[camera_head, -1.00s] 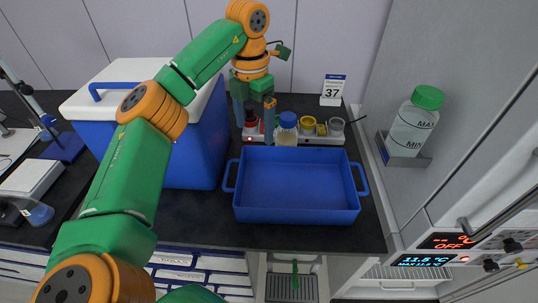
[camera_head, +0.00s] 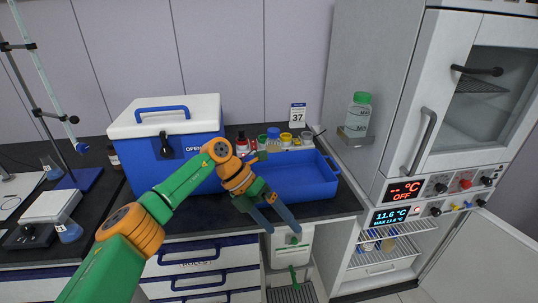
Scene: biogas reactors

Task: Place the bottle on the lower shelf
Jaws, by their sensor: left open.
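Which bottle the task means is not clear from the view. A clear bottle with a green cap (camera_head: 357,115) sits in a wall holder above the counter. Small bottles (camera_head: 388,244), at least one blue-capped, stand on the upper wire shelf in the open lower cabinet. A lower wire shelf (camera_head: 378,269) shows beneath them. My left gripper (camera_head: 281,222) is open and empty, pointing down in front of the tray at the counter's front edge. My right gripper is out of view.
The empty blue tray (camera_head: 300,180) is on the counter beside a blue cooler with a white lid (camera_head: 165,108). The lower cabinet's door (camera_head: 480,262) stands open to the right. The upper oven (camera_head: 480,100) is shut. Glassware and a stand are at left.

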